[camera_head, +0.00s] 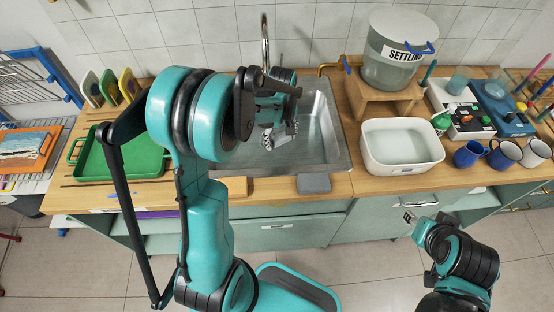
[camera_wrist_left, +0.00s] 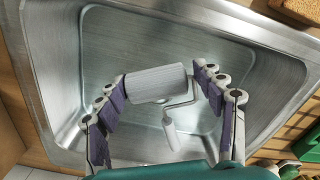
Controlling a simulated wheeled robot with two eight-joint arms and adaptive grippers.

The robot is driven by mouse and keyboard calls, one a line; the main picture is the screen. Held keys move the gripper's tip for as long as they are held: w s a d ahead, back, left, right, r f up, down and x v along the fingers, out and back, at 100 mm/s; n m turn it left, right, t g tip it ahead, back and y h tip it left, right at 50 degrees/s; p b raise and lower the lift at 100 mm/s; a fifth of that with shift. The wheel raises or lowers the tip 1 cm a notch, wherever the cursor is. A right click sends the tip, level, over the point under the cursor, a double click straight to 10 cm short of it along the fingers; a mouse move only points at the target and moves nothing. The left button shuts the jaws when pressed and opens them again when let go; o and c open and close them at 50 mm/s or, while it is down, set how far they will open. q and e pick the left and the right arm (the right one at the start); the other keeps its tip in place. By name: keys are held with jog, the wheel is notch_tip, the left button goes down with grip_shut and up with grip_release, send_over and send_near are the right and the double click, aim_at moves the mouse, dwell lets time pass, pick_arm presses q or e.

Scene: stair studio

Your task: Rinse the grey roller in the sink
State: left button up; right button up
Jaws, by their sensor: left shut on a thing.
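The grey roller (camera_wrist_left: 155,83) lies crosswise between the fingertips of my left gripper (camera_wrist_left: 160,86), which is shut on it. Its wire frame and pale handle (camera_wrist_left: 171,132) hang toward the near side. The steel sink (camera_wrist_left: 135,40) is behind and below the roller. In the head view my left gripper (camera_head: 281,133) points down over the sink (camera_head: 328,150); my arm and gripper hide the roller there. The chrome tap (camera_head: 265,42) rises behind the sink. I see no water running.
A grey block (camera_head: 314,183) lies at the sink's front edge. A green tray (camera_head: 160,160) is left of the sink. A white basin (camera_head: 402,165) stands to the right, before the settling bucket (camera_head: 390,65) on a wooden stand (camera_head: 372,103). Several mugs stand farther right.

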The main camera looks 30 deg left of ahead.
pick_arm(q)
jog(key=shift+r, duration=0.1)
jog(key=shift+r+p, duration=1.45)
jog(key=shift+r, duration=0.55)
jog(key=shift+f, duration=0.1)
